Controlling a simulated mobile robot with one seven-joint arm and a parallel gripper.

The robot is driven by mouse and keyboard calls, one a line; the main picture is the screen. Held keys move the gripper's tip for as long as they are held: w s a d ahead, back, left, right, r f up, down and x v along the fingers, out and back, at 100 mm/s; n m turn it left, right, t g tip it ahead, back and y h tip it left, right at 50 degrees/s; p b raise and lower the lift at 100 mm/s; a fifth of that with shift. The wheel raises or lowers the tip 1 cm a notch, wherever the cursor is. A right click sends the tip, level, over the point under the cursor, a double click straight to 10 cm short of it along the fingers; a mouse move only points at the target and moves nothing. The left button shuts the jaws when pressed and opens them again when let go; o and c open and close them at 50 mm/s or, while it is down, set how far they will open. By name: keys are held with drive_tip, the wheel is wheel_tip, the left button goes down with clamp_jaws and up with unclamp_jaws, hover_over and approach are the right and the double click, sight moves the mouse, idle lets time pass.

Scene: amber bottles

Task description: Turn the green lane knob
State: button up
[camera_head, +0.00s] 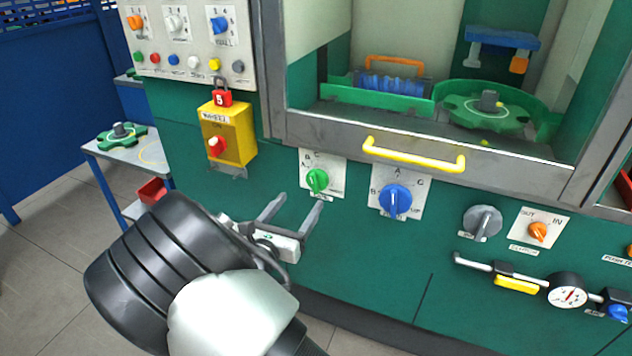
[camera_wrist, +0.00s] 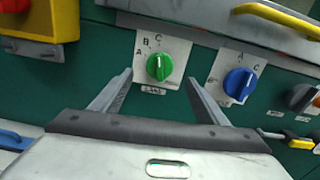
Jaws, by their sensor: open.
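The green lane knob (camera_head: 317,180) sits on a white plate marked A, B and C on the green machine front. It also shows in the wrist view (camera_wrist: 160,66), where its pale pointer line stands nearly upright, toward C. My gripper (camera_head: 296,205) is open and empty, below and a little left of the green knob in the head view. In the wrist view my gripper's fingers (camera_wrist: 158,80) point up toward the knob, one on each side of it in the picture, with a gap to each. I see no contact with the knob.
A blue knob (camera_head: 395,201) is close on the right. A yellow handle (camera_head: 413,155) sticks out above on the window frame. A yellow switch box (camera_head: 228,134) with a red knob and padlock is at the left. A grey knob (camera_head: 482,223) is farther right.

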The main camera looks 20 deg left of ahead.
sight(312, 184)
drive_tip(key=w, duration=0.7)
drive_tip(key=w+d+b, duration=0.1)
drive_tip(key=w, duration=0.3)
drive_tip(key=shift+w, duration=0.2)
drive_tip(key=c, duration=1)
drive_tip(key=shift+c, duration=0.2)
drive_tip(key=shift+n, duration=0.3)
drive_tip(key=n+p, duration=0.2)
drive_tip(key=shift+a+r+p, duration=0.1)
drive_tip(key=shift+p, duration=0.2)
drive_tip(key=shift+a+n+p, duration=0.1)
drive_tip(key=shift+n+p, duration=0.8)
drive_tip(key=shift+n, duration=0.7)
drive_tip(key=shift+f, duration=0.2)
